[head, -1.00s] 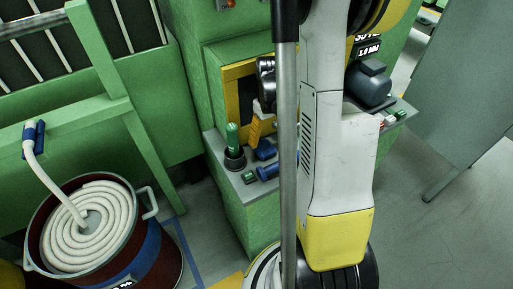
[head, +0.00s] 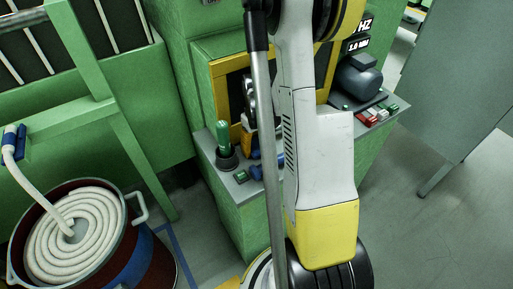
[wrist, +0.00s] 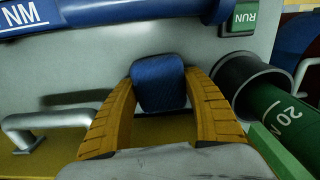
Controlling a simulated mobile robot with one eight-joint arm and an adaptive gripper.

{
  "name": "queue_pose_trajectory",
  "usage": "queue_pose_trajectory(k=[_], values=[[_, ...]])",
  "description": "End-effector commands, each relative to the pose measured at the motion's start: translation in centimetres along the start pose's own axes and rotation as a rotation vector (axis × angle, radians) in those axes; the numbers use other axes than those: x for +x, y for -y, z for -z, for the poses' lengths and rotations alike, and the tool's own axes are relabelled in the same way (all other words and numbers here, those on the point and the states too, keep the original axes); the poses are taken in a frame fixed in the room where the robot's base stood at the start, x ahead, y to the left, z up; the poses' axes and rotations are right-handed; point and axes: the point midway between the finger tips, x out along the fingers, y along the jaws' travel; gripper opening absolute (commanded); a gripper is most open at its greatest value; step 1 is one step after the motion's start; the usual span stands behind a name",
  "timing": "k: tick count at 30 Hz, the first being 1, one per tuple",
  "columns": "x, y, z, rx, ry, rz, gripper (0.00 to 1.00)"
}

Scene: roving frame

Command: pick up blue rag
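The blue rag (wrist: 160,82), a small folded ribbed pad, lies on the grey ledge in the wrist view. My gripper (wrist: 160,80) has its yellow fingers spread, one on each side of the rag. The fingertips look close to its sides; whether they touch is unclear. In the head view my gripper (head: 248,143) is low over the ledge, partly behind my arm. A bit of blue, seemingly the rag (head: 256,155), shows just below it.
A green cylinder in a dark cup (head: 226,155) stands left of the gripper. A blue tool marked NM (wrist: 110,14) and a green RUN block (wrist: 240,18) lie nearby. A grey handle (wrist: 45,122) stands at left. A grey motor (head: 360,80) sits right on the ledge.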

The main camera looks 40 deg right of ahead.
Motion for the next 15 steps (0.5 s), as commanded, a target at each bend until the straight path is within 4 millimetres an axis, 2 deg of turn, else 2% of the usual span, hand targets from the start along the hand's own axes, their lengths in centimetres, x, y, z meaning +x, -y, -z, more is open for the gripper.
queue_pose_trajectory(k=[10, 15], values=[[-0.1, 0.0, 0.0, 0.000, 0.000, 0.000, 0.27], [-1.1, 0.0, -0.4, 0.000, 0.000, -0.002, 0.27]])
